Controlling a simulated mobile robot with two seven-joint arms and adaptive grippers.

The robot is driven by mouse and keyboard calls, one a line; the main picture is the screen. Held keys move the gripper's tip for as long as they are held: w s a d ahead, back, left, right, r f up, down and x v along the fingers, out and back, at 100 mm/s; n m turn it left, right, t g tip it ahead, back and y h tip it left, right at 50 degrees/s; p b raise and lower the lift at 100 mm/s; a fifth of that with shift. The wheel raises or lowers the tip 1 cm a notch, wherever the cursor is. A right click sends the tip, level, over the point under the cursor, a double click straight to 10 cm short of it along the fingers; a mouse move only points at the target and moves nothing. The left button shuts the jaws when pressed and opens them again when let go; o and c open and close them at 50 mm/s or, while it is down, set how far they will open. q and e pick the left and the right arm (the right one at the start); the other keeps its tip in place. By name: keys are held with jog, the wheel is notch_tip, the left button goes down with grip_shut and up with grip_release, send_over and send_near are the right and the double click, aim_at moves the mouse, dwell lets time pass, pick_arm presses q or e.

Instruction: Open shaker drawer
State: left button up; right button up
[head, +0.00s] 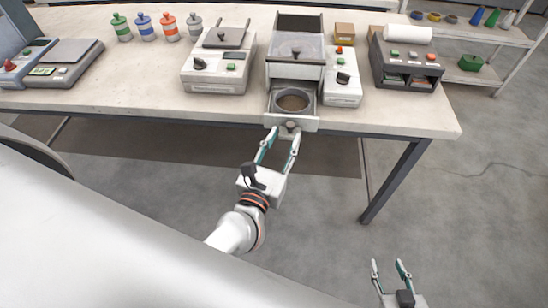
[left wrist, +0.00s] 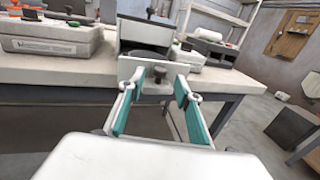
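The shaker (head: 297,50) is a grey and white machine at the table's front edge. Its drawer (head: 273,103) is out toward me, with a round dark-bottomed pan (head: 294,101) in it. The pale drawer front carries a dark round knob (head: 291,126), which also shows in the left wrist view (left wrist: 159,73). My left gripper (head: 284,133) has its teal-padded fingers spread on either side of the knob. In the left wrist view the fingers (left wrist: 157,90) stand wide apart, with no visible contact on the knob. My right gripper (head: 389,264) is open and empty at lower right, over the floor.
A control box (head: 343,87) stands right of the shaker, and a dark-fronted unit (head: 407,66) farther right. Another white device (head: 215,72) stands left. Several coloured bottles (head: 170,27) are behind. The floor in front of the table (head: 150,110) is clear.

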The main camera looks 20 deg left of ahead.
pick_arm(q)
jog(key=s, duration=0.8)
jog(key=shift+s, duration=0.3)
jog(key=shift+d, duration=0.1)
jog(key=s+d+f+m+g+h, duration=0.1)
jog(key=d+f+m+g+h, duration=0.3)
jog(key=m, duration=1.1)
jog(key=s+a+f+m+t+h, duration=0.15)
jog(key=f+m, duration=0.55)
jog(key=m, duration=0.7)
jog(key=s+a+f+m+g+y, duration=0.2)
jog(key=a+f+m, duration=0.5)
jog(key=f+m, duration=0.4)
jog(key=s+g, duration=0.1)
jog(key=g, duration=0.1)
jog(key=shift+f+m+g, duration=0.2)
jog(key=shift+m+g, duration=0.1)
jog(key=shift+g, duration=0.05)
